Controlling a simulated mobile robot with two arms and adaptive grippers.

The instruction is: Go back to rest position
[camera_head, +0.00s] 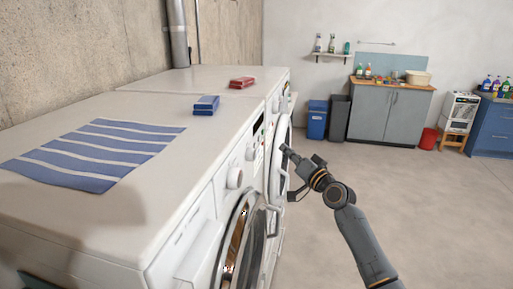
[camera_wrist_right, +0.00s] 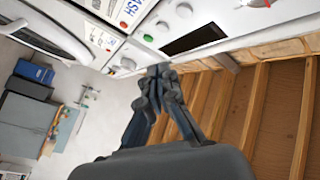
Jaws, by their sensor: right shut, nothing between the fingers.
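My right gripper (camera_head: 285,149) is in front of the white washing machines, at the end of my arm coming in from the lower right. In the right wrist view its fingers (camera_wrist_right: 160,70) are together with nothing between them. They show close to the control panel of a white machine, but I cannot tell whether they touch it. The near washing machine (camera_head: 110,225) has a round glass door (camera_head: 238,245). The far machine (camera_head: 200,78) has a round white door (camera_head: 280,165), partly behind my gripper. My left gripper is not in view.
A striped cloth (camera_head: 95,155), a blue box (camera_head: 206,105) and a red box (camera_head: 242,82) lie on the machines. Blue bin (camera_head: 317,120), grey cabinet (camera_head: 385,115), red bucket (camera_head: 428,138) and blue drawers (camera_head: 493,125) stand at the back. The floor (camera_head: 430,215) on the right is clear.

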